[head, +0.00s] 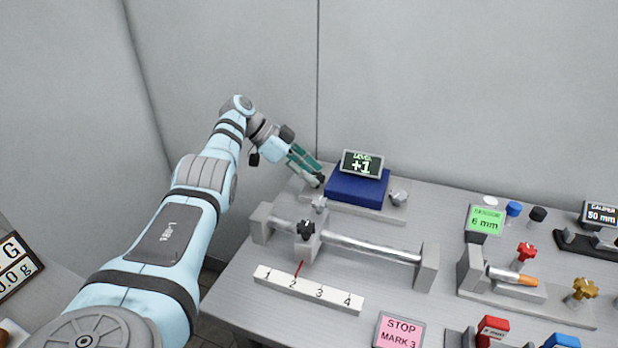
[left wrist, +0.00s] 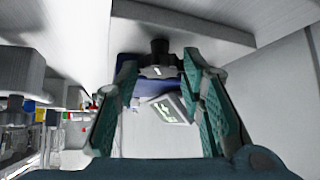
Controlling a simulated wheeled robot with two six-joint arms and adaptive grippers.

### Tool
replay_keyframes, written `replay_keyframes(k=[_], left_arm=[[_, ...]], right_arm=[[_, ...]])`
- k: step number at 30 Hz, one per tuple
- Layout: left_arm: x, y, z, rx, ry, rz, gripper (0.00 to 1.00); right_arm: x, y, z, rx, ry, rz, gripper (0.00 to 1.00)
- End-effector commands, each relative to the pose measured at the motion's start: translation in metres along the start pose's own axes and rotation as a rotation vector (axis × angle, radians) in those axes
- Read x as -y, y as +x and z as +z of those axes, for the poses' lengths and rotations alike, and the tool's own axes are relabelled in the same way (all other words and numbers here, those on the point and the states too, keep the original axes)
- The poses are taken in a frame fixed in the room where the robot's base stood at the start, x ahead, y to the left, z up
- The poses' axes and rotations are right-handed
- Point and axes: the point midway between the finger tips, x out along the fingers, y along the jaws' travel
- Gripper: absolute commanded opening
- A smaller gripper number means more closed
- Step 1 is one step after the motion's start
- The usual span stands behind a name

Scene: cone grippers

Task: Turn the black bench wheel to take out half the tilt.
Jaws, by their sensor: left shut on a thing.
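The level display (head: 362,163) reads +1 and stands on a blue block (head: 356,188) at the back of the bench. The block rests on a grey plate (head: 383,213). My left gripper (head: 318,178) reaches down to the left end of this plate. In the left wrist view the black bench wheel (left wrist: 158,68) sits between the green fingers of my left gripper (left wrist: 160,73), which is shut on it. In the head view the fingers largely hide the wheel. The display also shows tilted in the left wrist view (left wrist: 168,108). My right gripper is not in view.
In front stands a rail (head: 370,247) with a slider and black knob (head: 305,231), and a numbered scale (head: 308,289). A pink STOP MARK 3 sign (head: 399,331) is at the front. A green 6 mm display (head: 484,222) and a clamp fixture (head: 520,283) stand to the right.

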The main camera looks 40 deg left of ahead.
Motion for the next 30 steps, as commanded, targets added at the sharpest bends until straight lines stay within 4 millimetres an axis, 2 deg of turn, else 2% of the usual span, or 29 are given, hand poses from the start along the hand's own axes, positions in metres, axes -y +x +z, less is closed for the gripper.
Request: replay_keyframes(k=[6,7,9,19,27,30], left_arm=[[0.0,-0.001,0.0,0.003,-0.002,0.0,0.08],[0.0,-0.001,0.0,0.003,-0.002,0.0,0.37],[0.0,-0.001,0.0,0.003,-0.002,0.0,0.44],[0.0,-0.001,0.001,0.005,-0.007,-0.004,0.44],[0.001,-0.004,0.001,0.016,-0.09,-0.097,0.44],[-0.004,-0.001,0.003,0.015,-0.156,-0.161,0.44]], right_arm=[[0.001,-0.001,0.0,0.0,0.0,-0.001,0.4],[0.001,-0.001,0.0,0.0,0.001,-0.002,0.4],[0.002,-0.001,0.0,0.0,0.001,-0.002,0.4],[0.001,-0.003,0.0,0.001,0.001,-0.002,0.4],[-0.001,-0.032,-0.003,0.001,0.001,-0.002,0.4],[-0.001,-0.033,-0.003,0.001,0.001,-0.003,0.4]])
